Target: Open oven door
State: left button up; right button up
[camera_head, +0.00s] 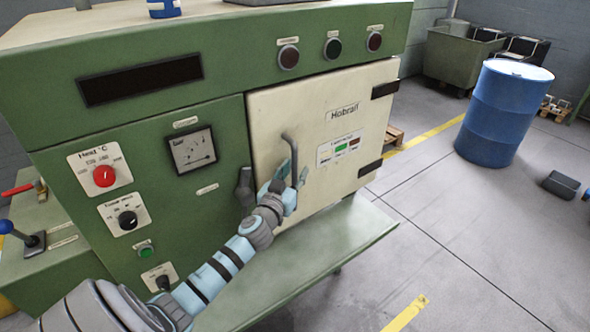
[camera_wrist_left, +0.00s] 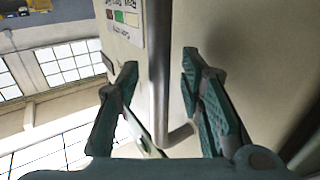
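The oven door (camera_head: 290,110) is a cream panel on the green machine, with hinges on its right side, and it looks shut. Its handle (camera_head: 291,150) is a bent grey metal bar near the door's left side. My left gripper (camera_head: 284,174) is at the handle's lower part. In the left wrist view the handle (camera_wrist_left: 160,80) runs between the two spread fingers of the left gripper (camera_wrist_left: 160,85), with gaps on both sides. The cream door (camera_wrist_left: 205,30) is right behind it. My right gripper is not in view.
A green shelf (camera_head: 330,245) juts out below the door. A blue barrel (camera_head: 500,115) and a green bin (camera_head: 455,58) stand on the floor to the right. The floor in front of the barrel is mostly clear.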

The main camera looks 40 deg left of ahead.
pick_arm(q)
jog(key=shift+w, duration=0.2)
jog(key=shift+r, duration=0.1)
jog(key=shift+c, duration=0.6)
grip_shut()
jog(key=shift+d, duration=0.1)
